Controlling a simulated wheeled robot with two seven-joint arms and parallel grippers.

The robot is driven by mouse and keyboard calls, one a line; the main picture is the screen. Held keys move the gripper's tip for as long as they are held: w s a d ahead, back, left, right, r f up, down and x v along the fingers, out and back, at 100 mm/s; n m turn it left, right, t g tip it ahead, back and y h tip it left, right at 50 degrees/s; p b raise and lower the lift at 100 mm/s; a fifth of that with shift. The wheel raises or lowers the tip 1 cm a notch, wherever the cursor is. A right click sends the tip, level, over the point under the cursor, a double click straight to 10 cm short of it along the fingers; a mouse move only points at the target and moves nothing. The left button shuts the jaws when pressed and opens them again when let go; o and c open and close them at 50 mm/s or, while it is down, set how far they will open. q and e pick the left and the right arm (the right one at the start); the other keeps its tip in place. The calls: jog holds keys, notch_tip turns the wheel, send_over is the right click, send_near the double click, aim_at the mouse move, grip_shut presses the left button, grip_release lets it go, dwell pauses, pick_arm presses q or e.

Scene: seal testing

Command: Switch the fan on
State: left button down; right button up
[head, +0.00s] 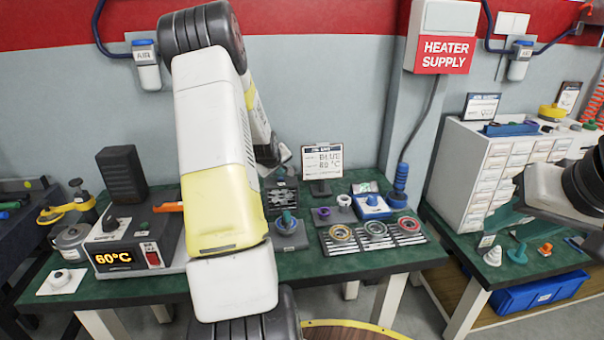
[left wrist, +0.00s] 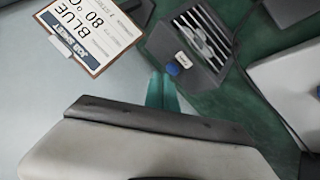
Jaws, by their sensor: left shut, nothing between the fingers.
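The fan is a small dark box with a slatted pale grille (left wrist: 208,38). In the left wrist view a blue switch with a white top (left wrist: 178,64) sits at its near edge. The fan (head: 282,196) also shows in the head view, just right of my left arm, partly hidden. In the head view my left arm hides those fingers. My right gripper (head: 508,212) hangs over the right table, away from the fan; its finger gap is unclear.
A sign reading BLUE 80 °C (head: 322,161) stands behind the fan, close to my left wrist. A heater unit showing 60°C (head: 130,250) with a red switch is at left. Ring trays (head: 372,236) and a knobbed block (head: 289,231) stand in front. White drawers (head: 500,160) are at right.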

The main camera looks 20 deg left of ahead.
pick_arm(q)
jog(key=shift+f, duration=0.1)
jog(key=shift+f, duration=0.35)
jog(key=shift+r, duration=0.45)
notch_tip(320, 180, up, 6)
dwell(0.8)
jog(key=shift+r, duration=0.1)
